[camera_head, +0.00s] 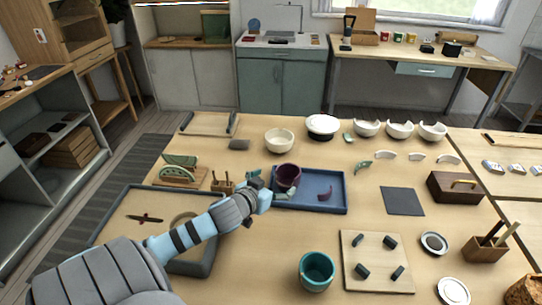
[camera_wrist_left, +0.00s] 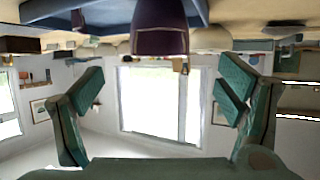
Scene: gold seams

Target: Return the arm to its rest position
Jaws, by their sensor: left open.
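My left arm comes in from the lower left in the head view. My left gripper (camera_head: 270,187) is at the left edge of the blue tray (camera_head: 325,207), beside a dark purple cup (camera_head: 289,174). In the left wrist view, which is upside down, the green fingers of the gripper (camera_wrist_left: 162,85) are spread wide with nothing between them. The purple cup (camera_wrist_left: 159,28) shows at the top of that view, ahead of the fingers and apart from them. My right gripper is in neither view.
A purple shard (camera_head: 325,194) lies in the blue tray. A dark-rimmed tray (camera_head: 103,215) lies under my arm. A teal cup (camera_head: 316,268) and a board with several dark blocks (camera_head: 377,262) stand nearer. Several white bowls (camera_head: 367,128) line the back.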

